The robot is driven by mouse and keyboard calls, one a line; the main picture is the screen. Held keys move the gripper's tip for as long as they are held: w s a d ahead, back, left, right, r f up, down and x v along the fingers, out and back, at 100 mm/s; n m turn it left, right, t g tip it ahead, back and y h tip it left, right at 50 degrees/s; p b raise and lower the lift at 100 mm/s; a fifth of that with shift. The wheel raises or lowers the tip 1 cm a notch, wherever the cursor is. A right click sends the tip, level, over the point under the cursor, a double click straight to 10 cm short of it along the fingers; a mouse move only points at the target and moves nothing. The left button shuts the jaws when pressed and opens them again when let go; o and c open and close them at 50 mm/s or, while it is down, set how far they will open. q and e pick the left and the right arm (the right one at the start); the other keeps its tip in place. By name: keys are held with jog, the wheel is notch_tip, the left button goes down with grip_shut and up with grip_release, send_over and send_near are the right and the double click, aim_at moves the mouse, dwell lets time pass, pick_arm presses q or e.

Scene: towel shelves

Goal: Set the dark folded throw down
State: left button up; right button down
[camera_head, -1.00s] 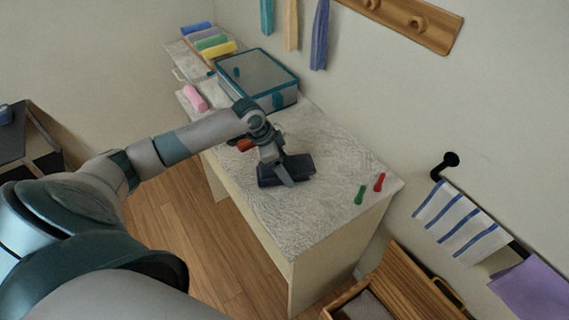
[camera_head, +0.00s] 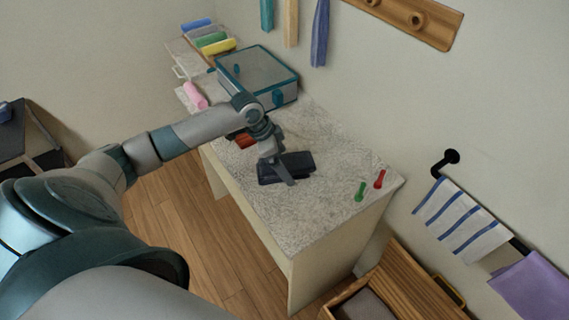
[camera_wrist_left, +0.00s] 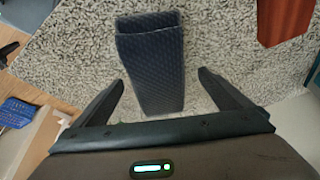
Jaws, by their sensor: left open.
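The dark folded throw (camera_head: 298,163) lies on the speckled tabletop (camera_head: 325,205) in the head view. In the left wrist view the throw (camera_wrist_left: 152,62) is a dark navy, textured folded strip lying flat. My left gripper (camera_head: 282,172) is at the throw in the head view. In the left wrist view the left gripper (camera_wrist_left: 162,95) is open, its two fingers spread on either side of the throw's near end, with gaps between them and the cloth. My right gripper is not in view.
A red-orange cloth (camera_head: 245,140) lies close behind the gripper. A teal-edged glass box (camera_head: 257,80) and a pink roll (camera_head: 195,95) stand farther back. Green (camera_head: 361,191) and red (camera_head: 380,179) pegs lie near the right edge. Bare tabletop lies in front.

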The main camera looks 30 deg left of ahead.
pick_arm(q)
jog(key=b+v, duration=0.2)
jog(key=v, duration=0.7)
jog(key=shift+a+r, duration=0.1)
jog(key=shift+r, duration=0.05)
jog(key=shift+b+v, duration=0.3)
jog(key=shift+v, duration=0.55)
jog(key=shift+s, duration=0.1)
